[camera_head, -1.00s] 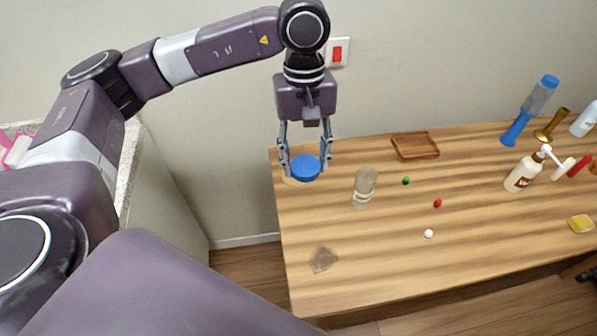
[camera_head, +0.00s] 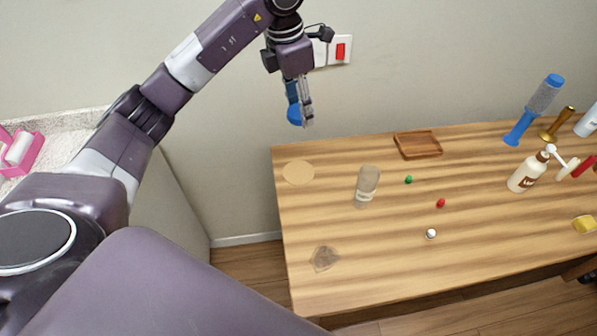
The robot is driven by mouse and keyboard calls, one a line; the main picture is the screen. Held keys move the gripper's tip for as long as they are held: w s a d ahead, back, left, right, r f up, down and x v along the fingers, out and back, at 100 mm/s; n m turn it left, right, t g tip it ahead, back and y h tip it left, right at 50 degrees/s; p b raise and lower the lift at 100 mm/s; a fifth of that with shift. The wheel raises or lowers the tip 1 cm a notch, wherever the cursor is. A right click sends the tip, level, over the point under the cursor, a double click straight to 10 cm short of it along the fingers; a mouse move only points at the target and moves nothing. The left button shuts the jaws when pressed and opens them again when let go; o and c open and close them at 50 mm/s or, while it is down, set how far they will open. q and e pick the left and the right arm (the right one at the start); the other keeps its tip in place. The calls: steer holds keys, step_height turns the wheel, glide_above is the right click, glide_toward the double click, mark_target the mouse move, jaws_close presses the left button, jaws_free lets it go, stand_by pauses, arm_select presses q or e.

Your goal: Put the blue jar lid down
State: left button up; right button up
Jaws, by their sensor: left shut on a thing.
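The blue jar lid (camera_head: 294,115) is held in my left gripper (camera_head: 304,114), up in front of the wall above the table's back left corner. The lid is tilted, seen nearly edge-on, and partly hidden by the fingers. The wooden table (camera_head: 400,270) lies below and apart from the lid. A pale round disc (camera_head: 298,172) lies flat on the table's back left part, bare on top. My right gripper is not seen.
A brown tray (camera_head: 418,145) sits at the back, with small green (camera_head: 409,180), red (camera_head: 441,203) and white (camera_head: 431,234) balls in front. A clear angular piece (camera_head: 324,258) lies front left. Bottles, including a pump bottle (camera_head: 528,172), crowd the right. The front middle is free.

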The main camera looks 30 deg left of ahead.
mark_target(300, 171)
arm_select(q)
steer(key=shift+w+a+n, duration=0.1)
steer(key=shift+a+n, duration=0.1)
steer(key=shift+n, duration=0.2)
steer(key=shift+f, duration=0.25)
step_height(300, 171, down, 20)
steer(key=p, duration=0.3)
steer(key=shift+a+r, duration=0.1)
steer(key=shift+r, duration=0.05)
steer(key=shift+f, duration=0.45)
steer(key=o, duration=1.4)
steer(key=shift+r, duration=0.15)
